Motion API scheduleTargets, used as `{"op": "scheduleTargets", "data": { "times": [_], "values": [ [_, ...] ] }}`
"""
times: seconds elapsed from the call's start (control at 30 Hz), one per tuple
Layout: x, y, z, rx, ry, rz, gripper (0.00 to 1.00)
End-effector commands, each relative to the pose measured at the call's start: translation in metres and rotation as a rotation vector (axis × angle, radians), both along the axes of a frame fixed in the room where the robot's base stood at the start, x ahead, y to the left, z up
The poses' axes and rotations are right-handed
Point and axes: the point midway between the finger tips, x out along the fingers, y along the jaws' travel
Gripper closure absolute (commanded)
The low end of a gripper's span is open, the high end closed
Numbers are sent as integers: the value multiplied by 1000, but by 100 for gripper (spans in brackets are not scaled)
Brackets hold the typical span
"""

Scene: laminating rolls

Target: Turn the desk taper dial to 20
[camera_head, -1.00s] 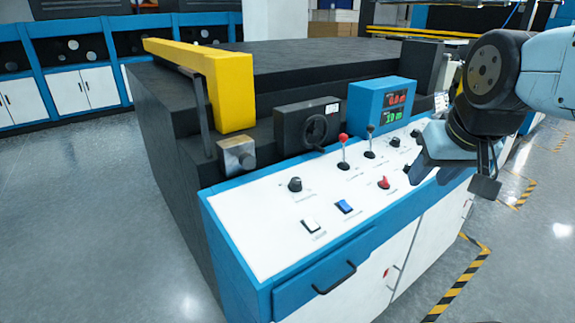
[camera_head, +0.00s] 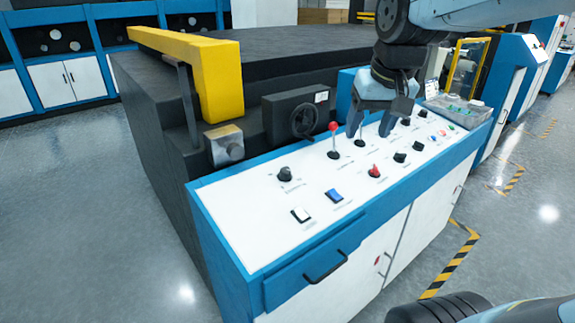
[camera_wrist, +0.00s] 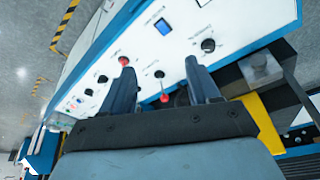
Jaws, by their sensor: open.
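A white control panel (camera_head: 245,215) carries several black dials, and the labels are too small to read, so I cannot tell which one is the taper dial. One black dial (camera_head: 285,174) sits alone at the left; a dial also shows in the wrist view (camera_wrist: 208,45). Other black dials (camera_head: 400,157) (camera_head: 418,146) sit further right, beside a red knob (camera_head: 374,171). My gripper (camera_head: 371,128) is open and empty, pointing down above the back middle of the panel, near the levers. In the wrist view its two fingers (camera_wrist: 160,68) are spread apart over the panel.
A blue switch (camera_head: 334,195) and a white switch (camera_head: 300,214) lie at the front. A grey tray (camera_head: 458,112) sits at the far right end. The blue readout box (camera_head: 346,90) is mostly hidden.

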Motion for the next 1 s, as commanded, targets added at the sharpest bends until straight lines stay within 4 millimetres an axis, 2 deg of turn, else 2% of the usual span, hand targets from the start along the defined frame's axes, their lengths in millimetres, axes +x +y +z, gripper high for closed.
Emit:
{"op": "scheduleTargets", "data": {
  "times": [0.03,0.27,0.6,0.8,1.0],
  "values": [
    [14,7,0,3,25,10,39],
    [70,42,-7,12,129,45,39],
    [144,105,-38,12,276,93,39],
    [167,130,-55,9,327,110,39],
    [173,139,-63,8,344,115,39]
  ]
}}
